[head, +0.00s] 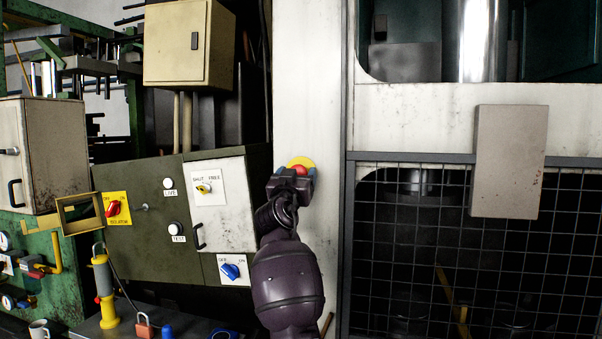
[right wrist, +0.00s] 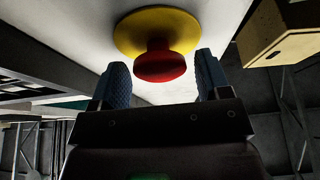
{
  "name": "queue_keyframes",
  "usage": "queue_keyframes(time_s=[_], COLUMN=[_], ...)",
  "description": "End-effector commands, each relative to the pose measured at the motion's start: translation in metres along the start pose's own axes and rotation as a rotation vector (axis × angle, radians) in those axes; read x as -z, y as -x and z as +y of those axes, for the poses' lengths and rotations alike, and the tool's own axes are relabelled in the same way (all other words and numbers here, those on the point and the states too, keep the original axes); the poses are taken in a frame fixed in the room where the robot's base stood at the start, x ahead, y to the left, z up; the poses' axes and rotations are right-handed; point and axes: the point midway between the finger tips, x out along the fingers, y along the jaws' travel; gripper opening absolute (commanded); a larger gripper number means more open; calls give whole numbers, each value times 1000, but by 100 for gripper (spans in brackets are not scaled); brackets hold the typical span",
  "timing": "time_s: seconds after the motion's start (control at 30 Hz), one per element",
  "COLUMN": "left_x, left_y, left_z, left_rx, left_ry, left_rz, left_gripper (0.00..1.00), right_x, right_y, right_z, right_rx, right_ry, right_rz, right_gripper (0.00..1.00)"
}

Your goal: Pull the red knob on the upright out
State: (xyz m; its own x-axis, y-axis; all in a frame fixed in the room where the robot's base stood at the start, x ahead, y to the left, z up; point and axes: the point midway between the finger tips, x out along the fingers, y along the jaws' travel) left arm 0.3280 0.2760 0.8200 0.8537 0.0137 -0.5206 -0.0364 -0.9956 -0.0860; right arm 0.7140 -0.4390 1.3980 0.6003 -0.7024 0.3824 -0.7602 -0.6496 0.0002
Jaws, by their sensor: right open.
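The red knob (head: 300,169) sits on a round yellow plate (head: 303,162) on the white upright (head: 311,85) in the head view. In the right wrist view the red knob (right wrist: 160,66) stands out from the yellow plate (right wrist: 158,30) on a short red stem. My right gripper (head: 292,175) is in front of the knob and partly hides it in the head view. In the right wrist view my right gripper (right wrist: 160,80) is open, with one blue finger on each side of the knob and a gap showing on both sides. My left gripper is not in view.
A green-grey panel (head: 150,240) with switches stands left of the upright. A wire mesh guard (head: 560,270) and a plain grey box (head: 508,160) are to its right. A cream cabinet (head: 175,45) hangs at upper left. A padlock (head: 143,327) and a mug (head: 39,329) are at lower left.

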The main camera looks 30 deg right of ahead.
Motion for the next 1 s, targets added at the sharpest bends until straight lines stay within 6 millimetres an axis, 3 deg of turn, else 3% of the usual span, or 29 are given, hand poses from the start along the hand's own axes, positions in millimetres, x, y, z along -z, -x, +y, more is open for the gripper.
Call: queue_keyframes(time_s=[0.5,0.93,1.0], left_x=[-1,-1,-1], left_y=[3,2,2], left_z=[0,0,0], left_rx=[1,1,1], left_ry=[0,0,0], left_rz=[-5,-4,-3], left_gripper=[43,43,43], right_x=[2,2,2], right_y=[0,0,0], right_z=[-2,-1,-2], right_rx=[0,0,0], right_ry=[0,0,0], right_rz=[0,0,0], right_gripper=[69,3,2])
